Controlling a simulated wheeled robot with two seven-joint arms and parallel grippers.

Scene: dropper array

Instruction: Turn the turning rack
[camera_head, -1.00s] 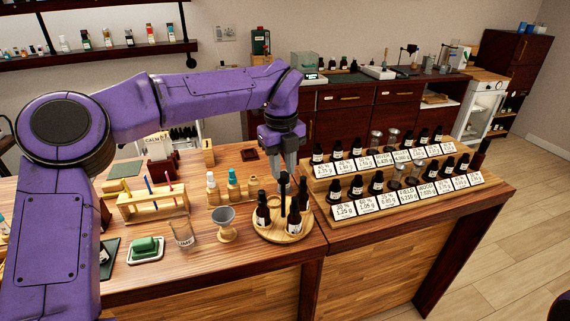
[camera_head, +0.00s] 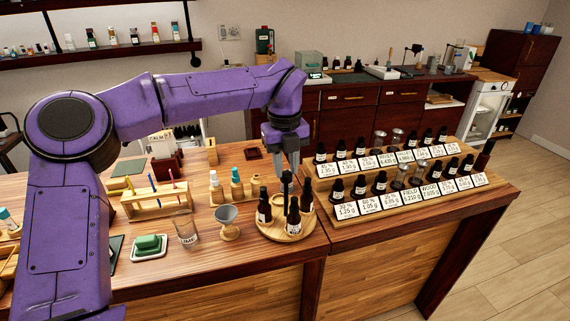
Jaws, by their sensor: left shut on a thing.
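The turning rack is a round wooden tray (camera_head: 272,230) near the front edge of the table, with a dark upright post in its middle. Dark dropper bottles with white labels stand on it, one at the left (camera_head: 264,207), one at the front (camera_head: 293,218) and one at the right (camera_head: 306,196). My left gripper (camera_head: 287,172) points straight down over the rack and is shut on the top of the post (camera_head: 286,188). The fingertips are small and partly merge with the dark post. My right gripper is not in view.
A stepped wooden stand (camera_head: 400,190) with several dropper bottles and label cards is close on the right. A grey funnel (camera_head: 228,220), a glass beaker (camera_head: 186,230) and a small bottle holder (camera_head: 226,190) stand at the left. A small dark dish (camera_head: 253,153) lies behind.

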